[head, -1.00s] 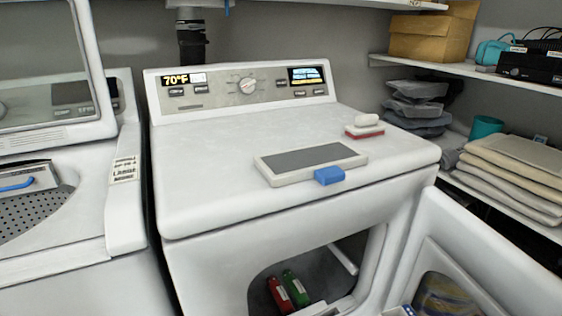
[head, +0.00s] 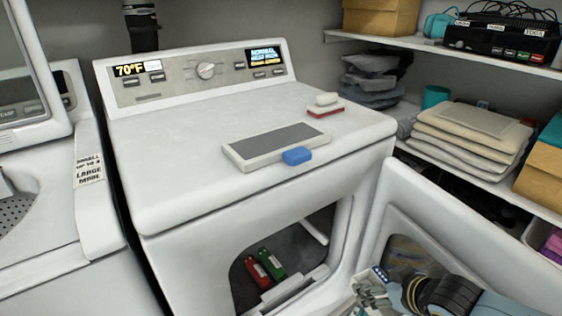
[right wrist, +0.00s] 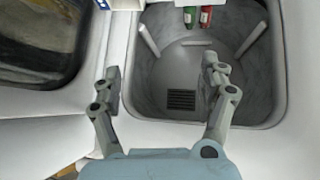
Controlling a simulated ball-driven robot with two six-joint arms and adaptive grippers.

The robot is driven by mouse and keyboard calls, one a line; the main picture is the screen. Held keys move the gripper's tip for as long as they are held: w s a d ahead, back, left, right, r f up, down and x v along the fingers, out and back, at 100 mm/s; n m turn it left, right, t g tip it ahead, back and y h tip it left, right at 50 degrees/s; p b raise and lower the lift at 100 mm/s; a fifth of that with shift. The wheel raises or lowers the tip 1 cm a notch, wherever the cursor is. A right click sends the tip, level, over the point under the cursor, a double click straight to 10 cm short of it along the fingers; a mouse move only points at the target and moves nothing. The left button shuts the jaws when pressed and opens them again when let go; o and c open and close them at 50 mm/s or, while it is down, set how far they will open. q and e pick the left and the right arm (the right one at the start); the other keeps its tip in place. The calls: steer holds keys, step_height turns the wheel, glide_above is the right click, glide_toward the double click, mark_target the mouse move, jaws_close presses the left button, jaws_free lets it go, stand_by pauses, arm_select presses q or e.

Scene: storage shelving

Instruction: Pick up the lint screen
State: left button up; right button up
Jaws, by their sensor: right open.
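The lint screen (head: 275,144) is a flat dark-grey panel in a white frame with a blue handle (head: 297,156). It lies on the white dryer top (head: 190,130), its handle toward the front edge. My right gripper (head: 366,292) is at the lower right in the head view, in front of the dryer and below the level of its top, apart from the screen. In the right wrist view the two fingers of my right gripper (right wrist: 161,72) are spread and empty, facing the open drum. The lint screen does not show there. My left gripper is not in view.
The dryer door (head: 455,220) stands open at the right, beside my right gripper. Red and green bottles (head: 264,266) are inside the drum (right wrist: 185,65). A red-and-white brush-like item (head: 326,107) lies behind the screen. Shelves (head: 475,60) with folded cloths stand at the right.

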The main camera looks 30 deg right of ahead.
steer(key=w+a+r+t+p, duration=0.1)
steer(key=w+r+t, duration=0.15)
steer(key=r, duration=0.55)
steer(key=w+a+r+t, duration=0.15)
steer(key=w+r, duration=0.25)
steer(key=r, duration=0.4)
steer(key=n+t+y+p, duration=0.1)
steer(key=n+y, duration=0.1)
steer(key=y, duration=0.1)
glide_toward(303, 157)
steer(key=b+x, duration=0.1)
steer(key=x, duration=0.7)
steer(key=shift+w+f+b, duration=0.15)
steer(key=shift+f+b, duration=0.1)
steer(key=shift+b, duration=0.15)
steer(key=shift+c, duration=0.4)
steer(key=c, duration=1.1)
steer(key=shift+c, duration=0.7)
steer(key=shift+r, duration=0.15)
